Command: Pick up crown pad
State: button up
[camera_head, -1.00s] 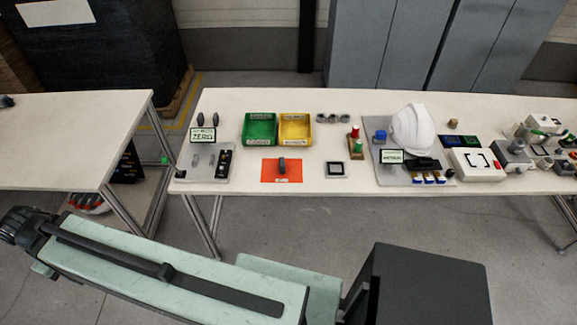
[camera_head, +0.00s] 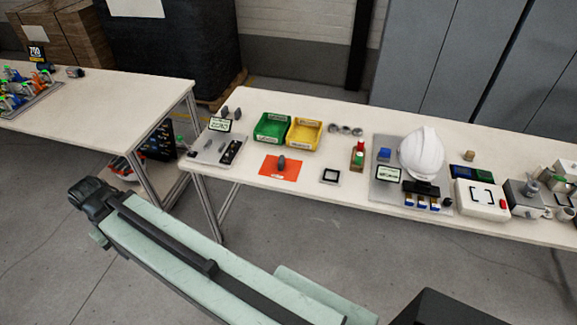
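I cannot tell for sure which item is the crown pad; the parts are small and unlabelled at this size. A small dark grey piece (camera_head: 281,162) stands on an orange mat (camera_head: 268,170) on the long table. A white helmet shell (camera_head: 422,153) stands on a grey board (camera_head: 382,190) to the right, with black and blue parts in front of it. My pale green arm (camera_head: 165,240) crosses the lower foreground, well short of the table. My gripper is not clearly in view.
Green (camera_head: 271,128) and yellow (camera_head: 304,134) bins stand behind the orange mat. A white box (camera_head: 481,199) and grey devices crowd the right end. Another table (camera_head: 110,105) with coloured tools stands at left, with a gap between the tables. Open floor (camera_head: 330,260) lies in front.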

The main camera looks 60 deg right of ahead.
aim_at(281, 161)
jog(key=z, duration=0.25)
jog(key=i, duration=1)
